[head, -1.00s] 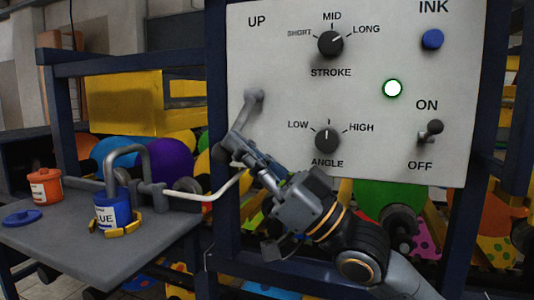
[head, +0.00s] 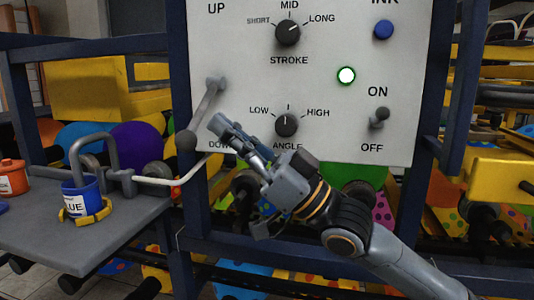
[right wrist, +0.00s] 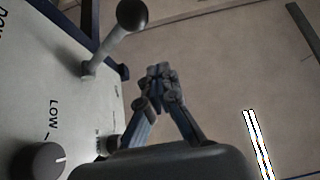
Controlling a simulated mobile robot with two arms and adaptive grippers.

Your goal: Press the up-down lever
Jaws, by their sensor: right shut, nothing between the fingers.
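The up-down lever (head: 205,104) is a grey arm with a dark round knob (head: 186,141), on the left of the white control panel (head: 240,65). It slants down and left from its pivot, with the knob beside the partly covered DOWN label. My right gripper (head: 219,124) is shut and empty, just right of the lever and apart from it in the head view. In the right wrist view the shut fingertips (right wrist: 158,74) are below and right of the lever knob (right wrist: 132,14). My left gripper is not in view.
A blue ink cup (head: 80,195) sits on the grey side table (head: 110,235) at left.

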